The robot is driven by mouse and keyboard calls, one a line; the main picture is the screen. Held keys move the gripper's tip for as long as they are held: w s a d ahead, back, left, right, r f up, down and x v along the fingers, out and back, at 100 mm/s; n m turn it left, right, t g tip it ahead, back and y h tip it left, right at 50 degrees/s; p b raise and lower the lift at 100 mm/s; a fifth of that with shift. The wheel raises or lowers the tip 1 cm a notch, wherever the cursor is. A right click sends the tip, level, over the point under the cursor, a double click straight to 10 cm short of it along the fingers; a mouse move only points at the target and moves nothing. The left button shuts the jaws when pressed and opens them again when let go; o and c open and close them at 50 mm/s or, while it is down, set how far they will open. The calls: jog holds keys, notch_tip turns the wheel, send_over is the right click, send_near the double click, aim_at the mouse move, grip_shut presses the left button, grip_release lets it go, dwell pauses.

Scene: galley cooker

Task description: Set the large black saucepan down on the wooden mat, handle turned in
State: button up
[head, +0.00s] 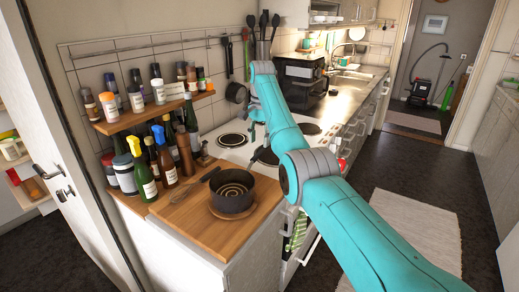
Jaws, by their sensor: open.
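The large black saucepan (232,203) stands upright on the round wooden mat (221,217), on the wooden worktop left of the cooker. Only the mat's front rim shows under the pan.
The white hob (236,155) with dark plates adjoins the wooden worktop (185,216). A whisk (163,195) lies left of the pan. Bottles (143,170) crowd the back left. A black oven (304,82) stands beyond.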

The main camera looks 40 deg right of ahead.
notch_tip(320, 180, up, 7)
jog(key=shift+d, duration=0.2)
jog(key=shift+f, duration=0.1)
dwell(0.5)
